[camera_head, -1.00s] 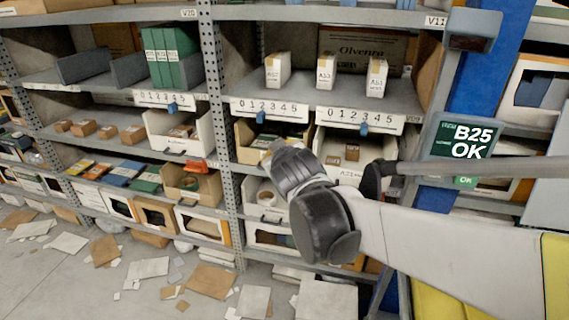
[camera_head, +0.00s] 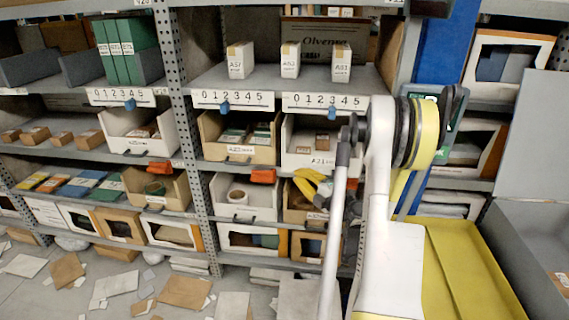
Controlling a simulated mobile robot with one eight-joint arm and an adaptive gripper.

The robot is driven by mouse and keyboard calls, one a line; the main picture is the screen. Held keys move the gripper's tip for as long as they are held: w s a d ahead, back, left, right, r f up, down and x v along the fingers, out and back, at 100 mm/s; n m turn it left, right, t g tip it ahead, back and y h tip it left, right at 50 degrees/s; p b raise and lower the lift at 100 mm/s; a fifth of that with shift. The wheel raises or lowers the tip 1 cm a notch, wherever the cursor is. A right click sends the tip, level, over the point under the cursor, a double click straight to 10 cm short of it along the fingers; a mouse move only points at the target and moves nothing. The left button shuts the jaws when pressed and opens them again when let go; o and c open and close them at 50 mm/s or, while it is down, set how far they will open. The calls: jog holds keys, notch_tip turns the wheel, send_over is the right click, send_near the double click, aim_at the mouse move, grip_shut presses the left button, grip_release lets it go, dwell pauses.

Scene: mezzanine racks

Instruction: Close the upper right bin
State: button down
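The upper right bin (camera_head: 299,158) is a white open-top bin with a label on its front, under the right-hand number strip. Small brown boxes show inside it. Its front seems to stand slightly forward of the tan upper left bin (camera_head: 262,154) beside it. My arm rises in front of its right side and hides that part. Black curved parts stand at the arm's upper end, right of the bin, apart from it in the picture.
A white bin (camera_head: 232,209) and a brown bin (camera_head: 297,217) sit on the shelf below. A perforated post (camera_head: 176,90) stands left of these bins. Cardboard (camera_head: 187,304) and papers litter the floor.

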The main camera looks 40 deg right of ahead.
aim_at(283, 156)
jog(key=shift+w+d+r+p, duration=0.1)
jog(key=shift+w+d+p, duration=0.45)
jog(key=shift+w, duration=1.5)
jog(key=shift+w+d+f+p, duration=0.1)
jog(key=shift+w+d, duration=0.7)
jog(key=shift+w, duration=1.25)
jog(key=shift+w+d+r+p, duration=0.1)
jog(key=shift+w+d+p, duration=0.45)
jog(key=shift+w, duration=1.5)
jog(key=shift+d, duration=0.15)
jog(key=w+d, duration=0.1)
jog(key=d, duration=0.1)
jog(key=w+d+b, duration=0.1)
jog(key=w+d, duration=0.1)
jog(key=shift+w+d, duration=0.1)
jog(key=shift+w, duration=0.05)
